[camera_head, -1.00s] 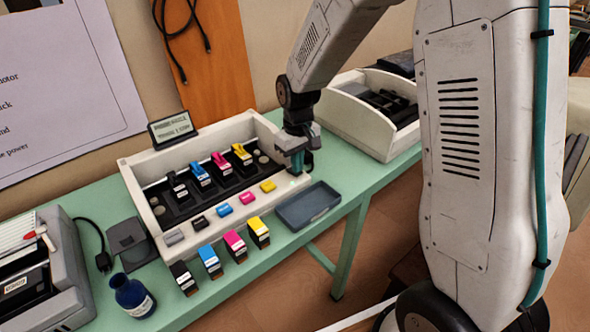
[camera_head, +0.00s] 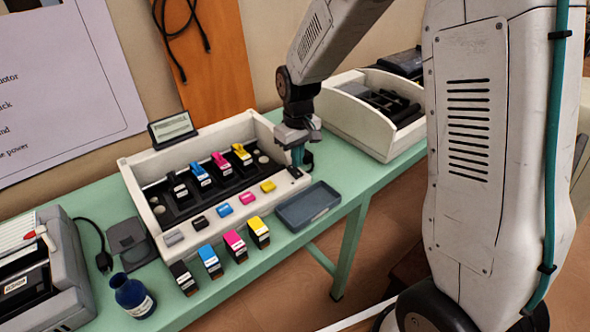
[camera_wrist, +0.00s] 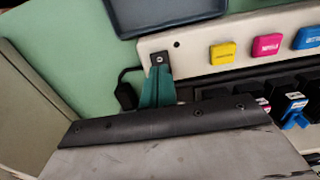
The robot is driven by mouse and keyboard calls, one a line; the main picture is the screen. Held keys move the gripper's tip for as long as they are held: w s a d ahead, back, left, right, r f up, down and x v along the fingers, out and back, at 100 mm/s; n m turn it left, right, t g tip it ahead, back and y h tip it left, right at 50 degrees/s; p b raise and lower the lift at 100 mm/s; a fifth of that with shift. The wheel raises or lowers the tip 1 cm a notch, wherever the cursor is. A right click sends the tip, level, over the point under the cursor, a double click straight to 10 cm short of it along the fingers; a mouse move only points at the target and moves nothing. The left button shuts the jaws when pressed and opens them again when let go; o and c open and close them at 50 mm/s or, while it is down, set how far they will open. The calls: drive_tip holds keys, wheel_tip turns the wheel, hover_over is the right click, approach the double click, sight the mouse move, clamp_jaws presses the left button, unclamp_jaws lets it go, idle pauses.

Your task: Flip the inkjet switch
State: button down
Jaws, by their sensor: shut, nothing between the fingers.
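The inkjet unit (camera_head: 150,208) is a cream open-topped case on the green table, with black, blue, magenta and yellow cartridges inside. The switch (camera_head: 295,172) is a small black plate with a light knob at its front right corner; it also shows in the wrist view (camera_wrist: 159,58). Which way its knob leans is too small to tell. My gripper (camera_head: 298,160) is shut and empty, its teal fingers pointing down just behind the switch. In the wrist view the fingertips (camera_wrist: 160,72) are right beside the switch plate; I cannot tell whether they touch it.
A small display (camera_head: 172,130) behind the case shows a pale screen. A grey-blue tray (camera_head: 308,206) lies in front. Loose cartridges (camera_head: 235,245) and a dark blue bottle (camera_head: 132,296) stand on the table. A second cream machine (camera_head: 350,125) is to the right, a grey printer (camera_head: 45,275) left.

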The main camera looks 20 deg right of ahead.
sight(298, 173)
wheel_tip(298, 173, up, 4)
drive_tip(key=shift+r, duration=0.15)
idle(0.4)
drive_tip(key=shift+s, duration=0.1)
drive_tip(key=s+d+r+m, duration=0.1)
drive_tip(key=s+r, duration=0.3)
drive_tip(key=s, duration=0.6)
drive_tip(key=s+d+r+m+t, duration=0.1)
drive_tip(key=s+r, duration=0.4)
drive_tip(key=s, duration=0.5)
drive_tip(key=s+d+r+m, duration=0.1)
drive_tip(key=s+r, duration=0.3)
drive_tip(key=s, duration=0.6)
drive_tip(key=shift+r+m, duration=0.3)
drive_tip(key=shift+r, duration=0.05)
